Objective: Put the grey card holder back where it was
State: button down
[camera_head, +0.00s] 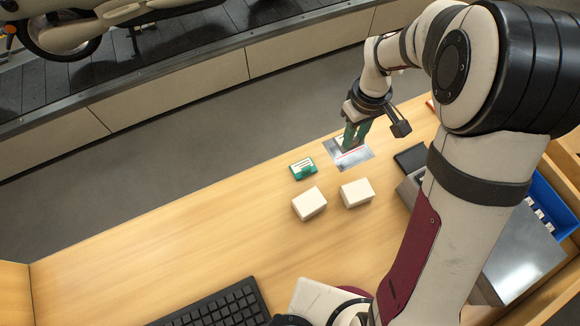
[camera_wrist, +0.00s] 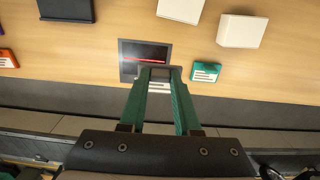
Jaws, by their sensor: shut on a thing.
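My gripper (camera_head: 354,138), with green fingers, is shut on the grey card holder (camera_wrist: 159,86), which has a white label. It shows in the wrist view between the two fingertips, partly hidden by them. In the head view the fingers mostly cover it. The gripper is at a dark shiny plate with a red line (camera_head: 360,157), at the near-fence edge of the wooden table; the plate also shows in the wrist view (camera_wrist: 128,66). I cannot tell whether the card holder touches the plate.
A green card holder (camera_head: 303,168) lies beside the plate. Two white boxes (camera_head: 310,204) (camera_head: 357,192) stand nearby. An orange card holder (camera_wrist: 8,59) and a black item (camera_wrist: 66,8) are on the plate's other side. A keyboard (camera_head: 220,307) lies at lower left. The table's left part is clear.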

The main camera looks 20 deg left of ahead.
jog(key=s+a+r, duration=0.2)
jog(key=s+a, duration=0.1)
jog(key=s, duration=0.7)
jog(key=s+a+f, duration=0.1)
jog(key=a+f, duration=0.1)
jog(key=a, duration=0.1)
jog(key=a+f, duration=0.2)
jog(key=a, duration=0.2)
jog(key=s+a+f, duration=0.1)
jog(key=a+f, duration=0.1)
jog(key=a, duration=0.1)
jog(key=shift+s+a+f, duration=0.15)
jog(key=shift+s+a, duration=0.05)
jog(key=shift+s, duration=0.1)
jog(key=f, duration=0.4)
jog(key=shift+a, duration=0.25)
jog(key=shift+f, duration=0.15)
jog(key=shift+f, duration=0.1)
jog(key=c, duration=0.6)
grip_release()
